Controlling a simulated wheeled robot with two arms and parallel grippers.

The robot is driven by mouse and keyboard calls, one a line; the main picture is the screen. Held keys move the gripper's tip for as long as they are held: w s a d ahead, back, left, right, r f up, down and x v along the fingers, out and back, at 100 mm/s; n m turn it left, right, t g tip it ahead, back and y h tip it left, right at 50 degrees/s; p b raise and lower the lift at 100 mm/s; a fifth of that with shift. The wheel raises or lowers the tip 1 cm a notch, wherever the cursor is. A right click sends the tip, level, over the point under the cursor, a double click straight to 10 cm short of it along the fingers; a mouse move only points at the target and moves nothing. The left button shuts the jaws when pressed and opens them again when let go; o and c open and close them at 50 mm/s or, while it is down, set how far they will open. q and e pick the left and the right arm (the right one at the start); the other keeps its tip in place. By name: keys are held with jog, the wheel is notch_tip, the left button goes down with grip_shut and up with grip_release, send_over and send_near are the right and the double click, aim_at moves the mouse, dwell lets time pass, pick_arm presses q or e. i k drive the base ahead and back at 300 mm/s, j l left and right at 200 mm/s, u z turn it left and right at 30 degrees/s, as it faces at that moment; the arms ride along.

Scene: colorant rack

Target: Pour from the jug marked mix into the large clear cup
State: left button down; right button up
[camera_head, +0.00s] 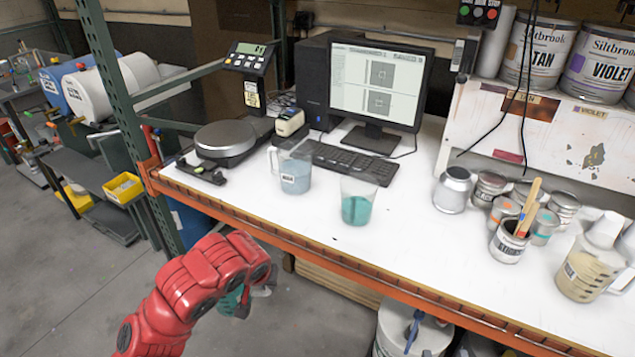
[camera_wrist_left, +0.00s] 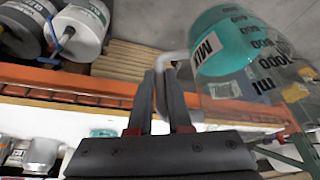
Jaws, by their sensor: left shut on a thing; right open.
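The jug marked mix (camera_wrist_left: 213,52) is clear with teal liquid in it; its label and volume marks show in the left wrist view. My left gripper (camera_wrist_left: 163,78) is shut on its handle. In the head view, the red left arm hides most of the jug, and a bit of teal (camera_head: 231,301) shows beside the wrist, in front of the bench edge. A large clear cup (camera_head: 358,200) with teal liquid stands upright on the white bench top, apart from the held jug. My right gripper is not in view.
A clear jug (camera_head: 292,172) with blue liquid stands left of the cup, before the keyboard (camera_head: 352,160) and scale (camera_head: 225,139). Several cans (camera_head: 453,189) and a beige jug (camera_head: 586,270) stand at right. The bench has an orange front beam (camera_head: 330,263); a green post (camera_head: 118,100) rises at left.

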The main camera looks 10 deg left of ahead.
aim_at(359, 192)
jog(key=j+z, duration=0.25)
jog(key=j, duration=1.7)
jog(key=j+z, duration=0.1)
jog(key=z, duration=0.95)
